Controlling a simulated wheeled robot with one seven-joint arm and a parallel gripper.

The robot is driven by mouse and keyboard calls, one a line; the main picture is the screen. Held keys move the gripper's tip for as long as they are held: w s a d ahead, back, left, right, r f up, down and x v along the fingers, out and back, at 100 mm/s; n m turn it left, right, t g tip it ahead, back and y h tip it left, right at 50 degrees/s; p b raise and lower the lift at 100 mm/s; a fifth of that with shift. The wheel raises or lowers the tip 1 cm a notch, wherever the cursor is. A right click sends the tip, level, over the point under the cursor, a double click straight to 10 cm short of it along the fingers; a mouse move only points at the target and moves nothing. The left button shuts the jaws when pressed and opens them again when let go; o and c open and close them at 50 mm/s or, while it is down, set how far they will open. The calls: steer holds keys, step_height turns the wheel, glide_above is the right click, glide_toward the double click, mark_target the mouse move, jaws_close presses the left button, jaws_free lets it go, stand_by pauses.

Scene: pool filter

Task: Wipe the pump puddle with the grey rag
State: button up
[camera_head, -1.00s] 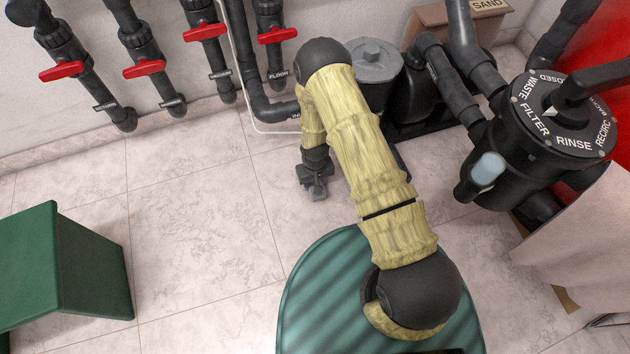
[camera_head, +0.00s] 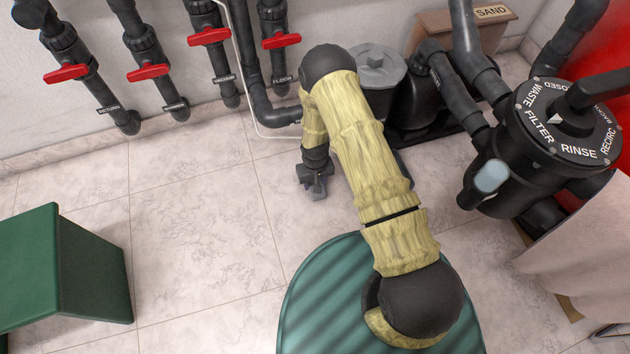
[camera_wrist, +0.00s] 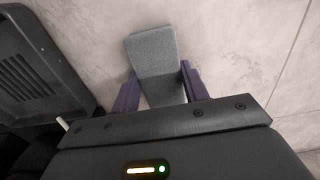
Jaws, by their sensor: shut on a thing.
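My gripper (camera_head: 318,188) is low over the tiled floor, left of the pump, in the head view. In the wrist view its two dark purple fingers (camera_wrist: 160,90) are shut on the grey rag (camera_wrist: 153,52), a small folded grey block that sticks out past the fingertips. The rag is near the floor; I cannot tell whether it touches it. The pump (camera_head: 420,105) is black, with a grey-lidded strainer pot (camera_head: 376,72), and stands behind and right of my gripper. I cannot make out a puddle in either view; my arm hides part of the floor by the pump.
Pipes with red valve handles (camera_head: 208,37) run along the back wall. A black multiport valve (camera_head: 560,125) and a beige cloth-like sheet (camera_head: 580,250) are at right. A green box (camera_head: 70,265) stands at left. The floor (camera_head: 190,200) between is clear.

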steer(key=shift+s+d+f+p, duration=0.15)
steer(key=shift+s+p, duration=0.1)
steer(key=shift+s, duration=0.3)
steer(key=shift+s+d+p, duration=0.15)
steer(key=shift+s+p, duration=0.05)
steer(key=shift+s, duration=0.35)
steer(key=shift+w+a, duration=0.2)
steer(key=shift+w, duration=0.4)
steer(key=shift+w+a, duration=0.15)
steer(key=shift+w, duration=0.45)
steer(key=shift+s+d+p, duration=0.25)
steer(key=shift+s+p, duration=0.1)
steer(key=shift+s, duration=0.55)
steer(key=shift+s+d, duration=0.15)
steer(key=shift+s, duration=0.2)
steer(key=shift+f, duration=0.1)
